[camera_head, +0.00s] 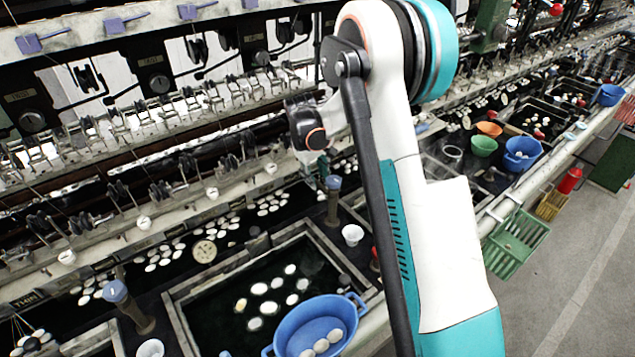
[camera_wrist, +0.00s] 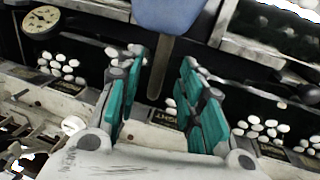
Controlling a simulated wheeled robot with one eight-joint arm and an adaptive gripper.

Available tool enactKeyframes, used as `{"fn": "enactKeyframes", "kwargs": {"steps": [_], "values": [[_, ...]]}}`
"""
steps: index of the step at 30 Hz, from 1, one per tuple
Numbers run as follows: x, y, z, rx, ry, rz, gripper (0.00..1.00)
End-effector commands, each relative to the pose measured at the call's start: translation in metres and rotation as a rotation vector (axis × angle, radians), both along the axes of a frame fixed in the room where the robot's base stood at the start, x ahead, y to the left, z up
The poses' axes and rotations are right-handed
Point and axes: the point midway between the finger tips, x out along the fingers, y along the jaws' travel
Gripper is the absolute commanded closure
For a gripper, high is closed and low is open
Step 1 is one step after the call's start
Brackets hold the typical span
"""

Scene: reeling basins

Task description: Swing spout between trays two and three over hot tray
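In the wrist view my gripper (camera_wrist: 168,95) has its teal fingers wide apart, with nothing held between them. A spout's blue handle (camera_wrist: 168,12) and its brown-grey stem (camera_wrist: 160,68) show beyond the gap, roughly in line with it and apparently untouched. In the head view a blue-topped spout (camera_head: 333,184) stands upright just left of my arm, beside a basin tray (camera_head: 225,268) of dark water with white cocoons. A second blue-topped spout (camera_head: 117,292) stands at the lower left. I cannot tell the tray numbers. My fingers are not clearly visible in the head view.
A blue basin (camera_head: 312,322) with cocoons sits at the tray's front right corner. A white cup (camera_head: 352,234) stands near my arm. The reeling machinery (camera_head: 160,85) runs along the back. A round dial (camera_wrist: 41,21) shows in the wrist view.

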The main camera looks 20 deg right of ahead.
Motion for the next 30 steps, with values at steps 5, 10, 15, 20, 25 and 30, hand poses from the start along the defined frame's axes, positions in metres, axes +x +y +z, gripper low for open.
{"fn": "enactKeyframes", "kwargs": {"steps": [5,10,15,20,25,30], "values": [[0.001,-0.003,-0.017,0.000,0.000,0.000,0.65],[0.001,-0.004,-0.021,0.000,0.000,0.000,0.65],[0.001,-0.004,-0.021,0.000,0.000,0.000,0.65],[0.001,-0.004,-0.021,0.000,0.000,0.000,0.95],[0.001,-0.004,-0.021,0.000,0.000,0.000,1.00],[0.001,-0.003,-0.021,0.000,0.001,-0.007,1.00]]}}
